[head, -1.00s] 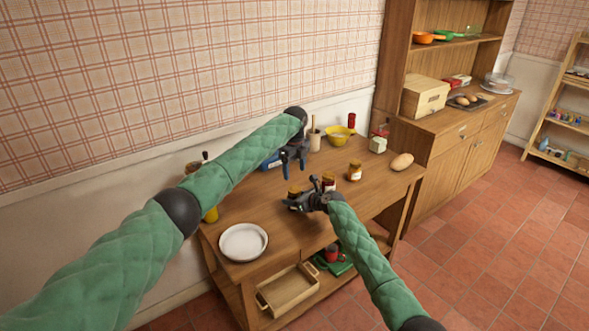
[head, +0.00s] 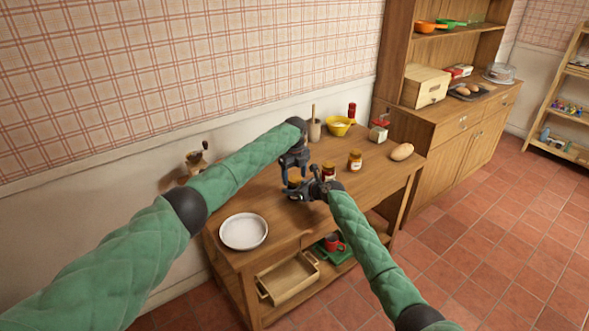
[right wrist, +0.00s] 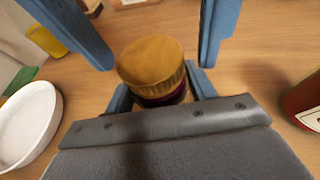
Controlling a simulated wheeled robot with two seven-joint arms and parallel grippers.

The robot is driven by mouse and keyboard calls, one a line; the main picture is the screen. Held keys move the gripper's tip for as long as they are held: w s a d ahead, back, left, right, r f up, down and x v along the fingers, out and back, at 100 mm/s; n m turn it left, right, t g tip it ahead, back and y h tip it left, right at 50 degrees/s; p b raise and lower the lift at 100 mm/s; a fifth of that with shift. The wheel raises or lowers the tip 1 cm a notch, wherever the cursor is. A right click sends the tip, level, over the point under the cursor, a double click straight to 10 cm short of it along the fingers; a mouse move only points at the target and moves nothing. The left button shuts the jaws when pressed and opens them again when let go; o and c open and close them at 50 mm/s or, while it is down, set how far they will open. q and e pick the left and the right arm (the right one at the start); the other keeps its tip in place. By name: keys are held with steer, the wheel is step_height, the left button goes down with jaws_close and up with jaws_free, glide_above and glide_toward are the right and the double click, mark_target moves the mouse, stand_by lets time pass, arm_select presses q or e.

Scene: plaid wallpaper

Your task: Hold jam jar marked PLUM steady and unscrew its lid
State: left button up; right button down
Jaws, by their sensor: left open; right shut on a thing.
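A jam jar with a gold ribbed lid (right wrist: 152,64) and dark purple contents (right wrist: 168,97) stands upright on the wooden table. Its label is hidden, so I cannot read PLUM. My right gripper (head: 306,191) is shut around the jar's body, below the lid; its fingers also flank the jar in the right wrist view. My left gripper (head: 294,169) is just above the jar. In the right wrist view its blue fingers (right wrist: 156,58) hang apart on either side of the lid, with a gap on each side.
Beside it stand a red jar (head: 329,171) and another gold-lidded jar (head: 355,160). A white plate (head: 243,231) lies at the table's front left. A yellow bowl (head: 341,126), a wooden utensil pot (head: 314,130) and a bread roll (head: 402,152) are farther back. The front middle is clear.

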arm_select(q)
steer(key=shift+f, duration=0.2)
steer(key=c, duration=1)
steer(key=shift+c, duration=0.2)
steer(key=n, duration=0.4)
steer(key=shift+n, duration=0.3)
steer(key=n, duration=0.4)
steer(key=shift+d, duration=0.1)
steer(key=n, duration=0.4)
steer(key=shift+n, duration=0.3)
steer(key=n, duration=0.3)
steer(key=shift+r, duration=0.1)
